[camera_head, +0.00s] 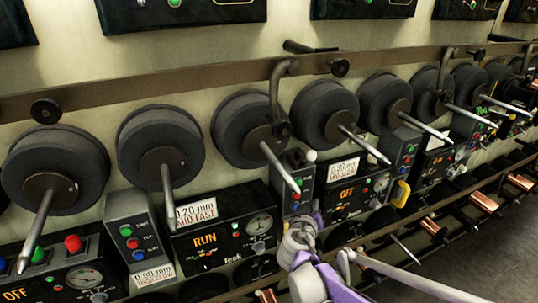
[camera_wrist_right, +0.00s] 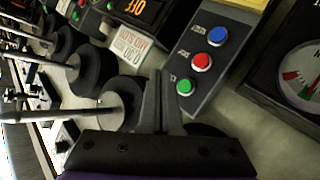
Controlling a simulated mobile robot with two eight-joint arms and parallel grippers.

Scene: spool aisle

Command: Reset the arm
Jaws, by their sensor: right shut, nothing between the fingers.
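My right gripper (camera_head: 304,222), on a purple and white arm, is low in the middle of the head view, at a grey button box (camera_head: 302,182). In the right wrist view the shut, empty fingers (camera_wrist_right: 160,88) lie in front of that box (camera_wrist_right: 212,48), close to its green button (camera_wrist_right: 184,86), with red and blue buttons beyond. Contact cannot be told. A curved metal arm (camera_head: 277,82) hangs from the rail to the third spool (camera_head: 236,122). Another curved arm (camera_head: 442,72) hangs further right. My left gripper is not in view.
Several dark spools with protruding rods line the wall under a brown rail (camera_head: 190,72). A panel reading RUN (camera_head: 200,240) stands left of the gripper, one reading OFF (camera_head: 348,194) right of it. A lower rack holds copper spools (camera_head: 483,202).

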